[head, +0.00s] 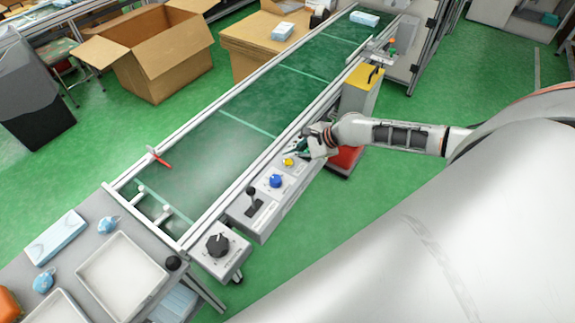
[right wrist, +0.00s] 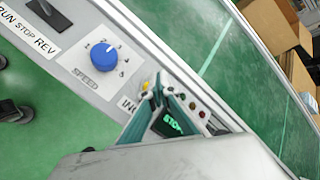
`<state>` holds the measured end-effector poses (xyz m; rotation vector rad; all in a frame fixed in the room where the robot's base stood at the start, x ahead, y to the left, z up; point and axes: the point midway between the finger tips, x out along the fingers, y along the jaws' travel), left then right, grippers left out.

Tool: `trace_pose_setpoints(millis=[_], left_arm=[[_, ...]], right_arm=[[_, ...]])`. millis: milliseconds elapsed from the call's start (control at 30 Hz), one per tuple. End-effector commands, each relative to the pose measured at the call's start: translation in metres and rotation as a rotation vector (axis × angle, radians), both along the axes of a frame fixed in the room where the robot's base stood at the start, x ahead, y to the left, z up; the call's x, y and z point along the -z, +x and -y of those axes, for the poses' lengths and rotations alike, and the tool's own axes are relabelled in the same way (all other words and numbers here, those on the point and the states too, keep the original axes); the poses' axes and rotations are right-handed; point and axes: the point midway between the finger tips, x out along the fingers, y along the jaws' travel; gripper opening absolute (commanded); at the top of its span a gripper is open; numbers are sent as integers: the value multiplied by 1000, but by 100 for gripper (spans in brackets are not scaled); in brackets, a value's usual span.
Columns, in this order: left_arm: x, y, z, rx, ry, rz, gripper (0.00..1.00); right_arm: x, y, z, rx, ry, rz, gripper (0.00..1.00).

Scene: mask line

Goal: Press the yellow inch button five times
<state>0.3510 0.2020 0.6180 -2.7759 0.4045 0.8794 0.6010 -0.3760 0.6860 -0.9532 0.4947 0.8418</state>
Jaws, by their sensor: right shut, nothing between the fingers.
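The yellow inch button (head: 289,162) sits on the grey control panel beside the conveyor, next to the blue speed knob (head: 275,181). My right gripper (head: 301,152) is shut and empty, just above and beside the button on its far side in the head view. In the right wrist view a small part of the yellow button (right wrist: 146,86) shows right by the closed fingertips (right wrist: 158,91). The "INCH" label is partly hidden by a finger. I cannot tell whether the fingertips touch the button. My left gripper is not in view.
A lever switch (head: 254,200) and a black rotary knob (head: 217,243) lie nearer along the panel. The green conveyor belt (head: 235,112) runs alongside. A yellow-topped box (head: 362,78) stands beyond the gripper.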

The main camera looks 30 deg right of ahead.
Motion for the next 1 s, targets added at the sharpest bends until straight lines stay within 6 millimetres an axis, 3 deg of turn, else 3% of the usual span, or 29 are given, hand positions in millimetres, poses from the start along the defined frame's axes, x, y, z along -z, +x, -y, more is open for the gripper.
trace_pose_setpoints(millis=[167,467,1000], left_arm=[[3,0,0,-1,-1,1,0],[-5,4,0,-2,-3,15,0],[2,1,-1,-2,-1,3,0]], right_arm=[[10,0,1,2,1,1,0],[10,1,1,1,0,2,0],[10,0,0,1,0,1,0]])
